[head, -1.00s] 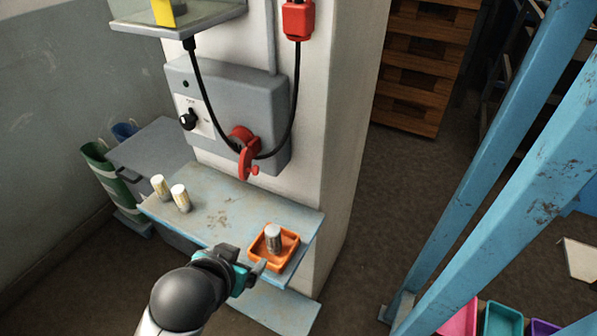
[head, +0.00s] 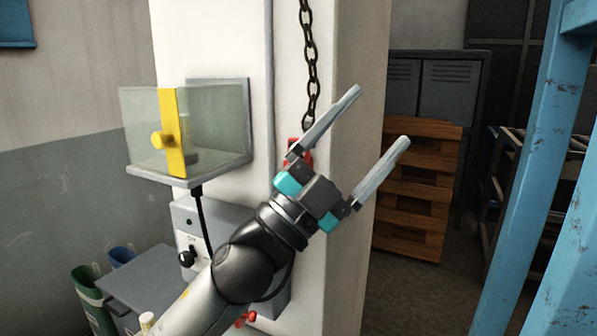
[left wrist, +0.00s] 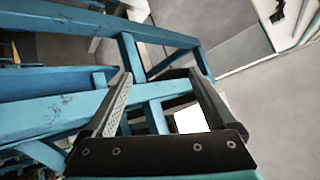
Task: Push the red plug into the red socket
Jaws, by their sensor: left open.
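A red block (head: 294,143) hangs at the lower end of a chain on the white pillar. My left gripper partly hides it. My right gripper is out of view.
A glass box with a yellow bar (head: 174,132) sticks out left of the pillar. The chain (head: 309,62) hangs above the red block. Blue posts (head: 524,170) stand at the right. Wooden pallets (head: 420,185) stand behind, with open floor before them.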

